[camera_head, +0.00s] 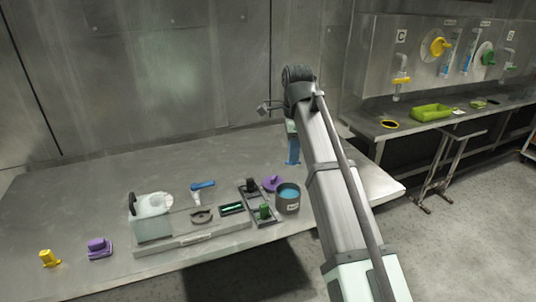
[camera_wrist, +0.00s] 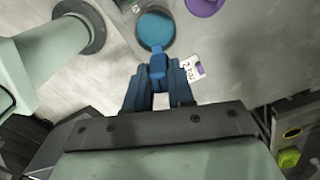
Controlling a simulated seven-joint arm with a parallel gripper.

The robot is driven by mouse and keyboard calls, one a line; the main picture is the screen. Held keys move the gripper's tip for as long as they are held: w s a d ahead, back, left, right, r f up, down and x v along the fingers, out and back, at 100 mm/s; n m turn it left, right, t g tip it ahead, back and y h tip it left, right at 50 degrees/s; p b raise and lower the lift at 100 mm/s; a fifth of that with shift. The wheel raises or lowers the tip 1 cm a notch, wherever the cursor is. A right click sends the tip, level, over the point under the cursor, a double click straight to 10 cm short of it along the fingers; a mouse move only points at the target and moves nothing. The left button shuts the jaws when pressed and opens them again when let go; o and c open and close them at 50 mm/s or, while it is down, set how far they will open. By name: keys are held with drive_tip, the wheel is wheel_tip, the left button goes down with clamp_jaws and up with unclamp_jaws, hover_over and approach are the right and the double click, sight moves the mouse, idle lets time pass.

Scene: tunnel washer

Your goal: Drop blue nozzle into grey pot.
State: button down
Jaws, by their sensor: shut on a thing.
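The blue nozzle (camera_wrist: 157,63) is held between the blue fingers of my gripper (camera_wrist: 157,82), its end sticking out past the fingertips. In the head view my gripper (camera_head: 292,157) hangs above the table, just behind the grey pot in the picture; nozzle and fingers look alike there and are hard to tell apart. The grey pot (camera_head: 283,207) stands upright and open near the table's front edge, with blue liquid (camera_head: 288,193) inside. In the wrist view the pot's blue liquid (camera_wrist: 154,28) shows just beyond the nozzle's end, and the nozzle overlaps its near edge.
A purple lid (camera_head: 272,183) lies beside the pot. A black tray (camera_head: 254,204) with a green-topped part stands left of it. The table's back is clear.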

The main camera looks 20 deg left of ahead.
drive_tip(key=shift+s+d+r+n, duration=0.15)
drive_tip(key=shift+d+n, duration=0.25)
drive_tip(key=shift+d, duration=0.15)
drive_tip(key=shift+s+d+n, duration=0.1)
drive_tip(key=shift+s+n, duration=0.05)
drive_tip(key=shift+n, duration=0.65)
drive_tip(key=shift+s+n, duration=0.15)
drive_tip(key=shift+n, duration=0.65)
drive_tip(key=shift+f, duration=0.25)
drive_tip(key=shift+f, duration=2.8)
drive_tip(key=c, duration=0.9)
unclamp_jaws()
